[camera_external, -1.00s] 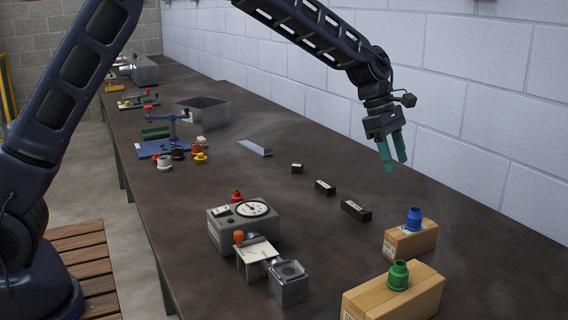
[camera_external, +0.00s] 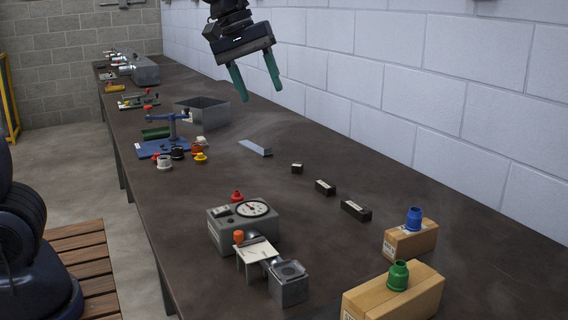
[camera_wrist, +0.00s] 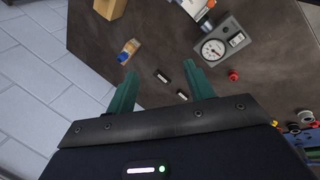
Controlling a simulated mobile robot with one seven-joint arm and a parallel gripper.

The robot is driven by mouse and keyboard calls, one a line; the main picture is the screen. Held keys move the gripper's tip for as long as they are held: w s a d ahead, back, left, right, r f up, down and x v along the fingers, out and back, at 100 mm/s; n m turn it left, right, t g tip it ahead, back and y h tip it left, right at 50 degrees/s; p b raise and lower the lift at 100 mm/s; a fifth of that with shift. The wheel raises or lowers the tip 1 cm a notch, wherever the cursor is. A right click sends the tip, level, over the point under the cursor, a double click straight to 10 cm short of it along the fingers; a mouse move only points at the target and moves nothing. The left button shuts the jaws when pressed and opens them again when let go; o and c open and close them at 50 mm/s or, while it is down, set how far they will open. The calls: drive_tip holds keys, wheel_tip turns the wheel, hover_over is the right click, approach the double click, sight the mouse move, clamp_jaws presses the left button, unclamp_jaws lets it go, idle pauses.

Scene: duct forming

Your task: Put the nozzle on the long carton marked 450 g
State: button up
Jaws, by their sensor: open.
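A large brown carton (camera_external: 420,290) lies at the near right with a green nozzle-like piece (camera_external: 398,275) upright on top. A smaller brown carton (camera_external: 411,243) behind it carries a blue nozzle-like piece (camera_external: 414,218); both also show in the wrist view, the blue piece (camera_wrist: 124,57) on its carton (camera_wrist: 132,46). The larger carton (camera_wrist: 108,7) is partly cut off there. The carton labels are too small to read. My gripper (camera_external: 262,93) is open and empty, high above the far part of the bench, well away from both cartons.
A dial gauge box (camera_external: 230,232) with a red piece (camera_external: 236,196) stands mid-bench, beside a grey block (camera_external: 288,284). Several small dark blocks (camera_external: 356,210) lie in a row. A blue board (camera_external: 163,148), small coloured parts and a grey bin (camera_external: 203,112) are farther back. A wall (camera_external: 430,90) borders the right.

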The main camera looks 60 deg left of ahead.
drive_tip(key=s+a+f+m, duration=0.1)
drive_tip(key=s+m, duration=0.2)
drive_tip(key=s, duration=0.5)
drive_tip(key=s+a+f+m+t+y, duration=0.1)
drive_tip(key=s+m, duration=0.3)
drive_tip(key=s, duration=0.5)
drive_tip(key=s+a+f+m+y, duration=0.1)
drive_tip(key=s+a+m, duration=0.1)
drive_tip(key=s, duration=0.7)
drive_tip(key=shift+a+f+m, duration=0.2)
drive_tip(key=shift+f+m, duration=0.15)
drive_tip(key=shift+m, duration=0.35)
